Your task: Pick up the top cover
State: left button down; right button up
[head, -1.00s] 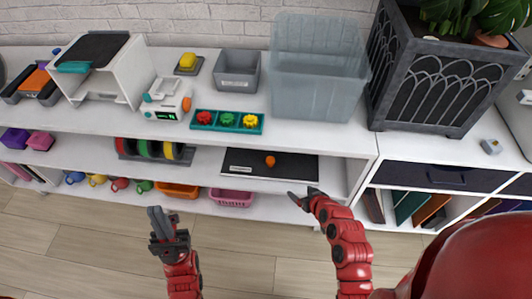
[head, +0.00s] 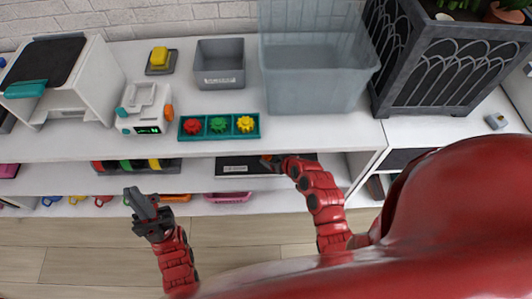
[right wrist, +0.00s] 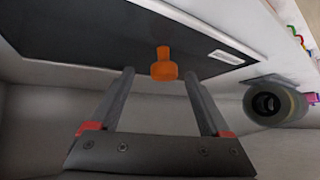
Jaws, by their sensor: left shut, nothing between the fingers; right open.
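The top cover (head: 310,157) appears to be the flat black panel with an orange knob, lying on the middle shelf under the counter. In the right wrist view the black panel (right wrist: 90,40) fills the upper part, with a light label near its edge and the orange knob (right wrist: 163,66) standing up. My right gripper (right wrist: 160,75) is open, its two fingers on either side of the knob's line, apart from it. In the head view my right gripper (head: 268,163) reaches into the shelf and partly hides the panel and knob. My left gripper (head: 138,202) is shut and empty in front of the shelves.
The counter edge overhangs the shelf above my right gripper. Several filament spools (head: 135,165) stand left of the panel; one spool (right wrist: 268,104) shows in the right wrist view. A teal tray of knobs (head: 219,127), a clear bin (head: 315,80) and a grey bin (head: 219,75) stand above.

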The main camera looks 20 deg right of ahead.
aim_at(268, 157)
jog(key=shift+w+a+f, duration=0.35)
jog(key=shift+w+f, duration=0.1)
jog(key=shift+w, duration=0.15)
jog(key=shift+w+a+f, duration=0.3)
jog(key=shift+w+f, duration=0.15)
jog(key=shift+w, duration=0.1)
jog(key=shift+w+a+f, duration=0.1)
jog(key=shift+w+f, duration=0.25)
jog(key=shift+f, duration=0.1)
grip_shut()
